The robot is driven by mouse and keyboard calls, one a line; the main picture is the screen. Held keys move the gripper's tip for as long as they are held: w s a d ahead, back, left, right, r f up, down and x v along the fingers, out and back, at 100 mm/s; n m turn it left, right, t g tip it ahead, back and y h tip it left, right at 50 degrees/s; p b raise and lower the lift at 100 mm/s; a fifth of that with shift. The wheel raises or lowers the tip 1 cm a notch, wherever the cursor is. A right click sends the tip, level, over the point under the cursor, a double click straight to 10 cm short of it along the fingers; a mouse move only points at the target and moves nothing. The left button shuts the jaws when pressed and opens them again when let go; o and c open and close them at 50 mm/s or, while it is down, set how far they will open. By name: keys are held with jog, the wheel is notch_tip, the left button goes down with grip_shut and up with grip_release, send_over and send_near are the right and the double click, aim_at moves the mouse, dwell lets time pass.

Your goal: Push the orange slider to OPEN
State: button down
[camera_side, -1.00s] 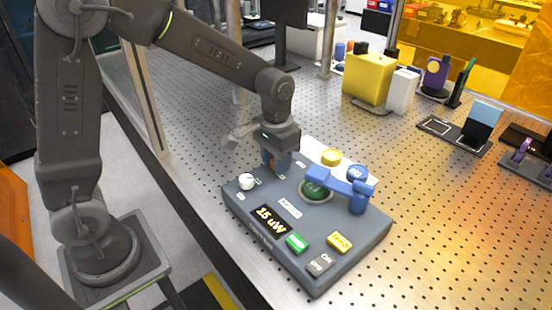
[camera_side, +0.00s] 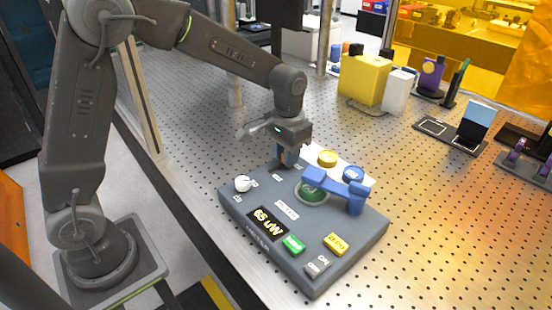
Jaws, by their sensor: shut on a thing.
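A dark grey control box (camera_side: 345,238) lies on the perforated table. My gripper (camera_side: 286,160) points down at the box's back edge, right of the white knob, and is shut on the orange slider. The fingers hide the slider almost wholly, so its exact place in its track cannot be told. Small white labels sit near the fingers, too small to read. The display (camera_side: 267,221) on the box reads about 65 uW in yellow.
The white knob (camera_side: 242,183) is left of my gripper. A blue swing arm (camera_side: 335,184) reaches over a green disc (camera_side: 309,192) just right of it. Yellow (camera_side: 327,158) and blue (camera_side: 353,174) round pieces lie on a white plate behind.

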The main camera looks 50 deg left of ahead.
jog(key=shift+w+r, duration=0.1)
jog(key=shift+w, duration=0.3)
jog(key=c, duration=1)
grip_release()
notch_tip(320, 180, up, 14)
jog(key=shift+s, duration=0.1)
